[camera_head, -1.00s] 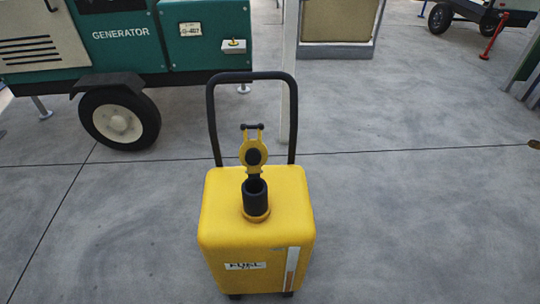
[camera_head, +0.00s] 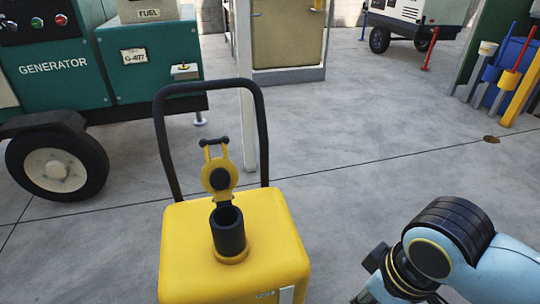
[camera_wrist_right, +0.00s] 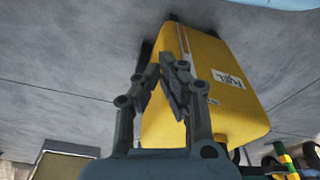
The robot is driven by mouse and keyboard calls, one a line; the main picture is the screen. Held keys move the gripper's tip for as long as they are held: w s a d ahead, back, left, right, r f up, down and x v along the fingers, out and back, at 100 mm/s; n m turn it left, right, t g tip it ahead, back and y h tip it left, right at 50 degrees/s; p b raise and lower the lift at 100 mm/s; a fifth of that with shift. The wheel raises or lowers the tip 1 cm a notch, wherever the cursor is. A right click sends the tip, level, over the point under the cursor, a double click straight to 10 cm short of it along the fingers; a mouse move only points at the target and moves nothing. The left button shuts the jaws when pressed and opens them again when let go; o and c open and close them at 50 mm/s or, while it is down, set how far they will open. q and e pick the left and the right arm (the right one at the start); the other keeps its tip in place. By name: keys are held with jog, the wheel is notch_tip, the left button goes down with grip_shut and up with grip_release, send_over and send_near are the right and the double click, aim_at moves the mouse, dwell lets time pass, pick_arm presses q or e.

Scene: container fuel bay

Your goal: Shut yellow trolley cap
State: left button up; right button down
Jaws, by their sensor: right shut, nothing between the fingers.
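The yellow fuel trolley (camera_head: 185,250) stands upright on the floor at lower middle in the head view, with a black loop handle behind it. Its yellow cap (camera_head: 219,178) stands up, hinged open behind the black filler neck (camera_head: 228,232), whose mouth is uncovered. In the right wrist view the trolley (camera_wrist_right: 212,70) shows beyond my right gripper (camera_wrist_right: 172,68), with its fuel label facing me. My right gripper is shut and empty, apart from the cap. In the head view my right arm is at lower right and its fingers are out of frame. My left gripper is not in view.
A green generator (camera_head: 100,70) with a wheel stands at the left. A pale post (camera_head: 247,100) rises behind the trolley handle. Blue, red and yellow posts (camera_head: 519,90) and a blue bin stand at far right.

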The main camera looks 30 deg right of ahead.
jog(key=w+a+r+n+y, duration=0.1)
jog(key=w+a+r+y, duration=0.2)
jog(key=w+a+y, duration=0.3)
jog(key=m+t+y, duration=0.9)
send_near(218, 166)
jog(key=w+d+r, duration=0.3)
jog(key=w+d, duration=0.2)
jog(key=w, duration=0.3)
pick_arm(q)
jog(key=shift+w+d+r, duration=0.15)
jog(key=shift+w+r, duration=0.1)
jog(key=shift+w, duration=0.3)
pick_arm(e)
jog(key=w+a, duration=0.2)
jog(key=a, duration=0.7)
jog(key=shift+a+r, duration=0.15)
jog(key=shift+a, duration=0.05)
pick_arm(q)
jog(key=shift+b, duration=0.35)
pick_arm(e)
jog(key=shift+s, duration=0.1)
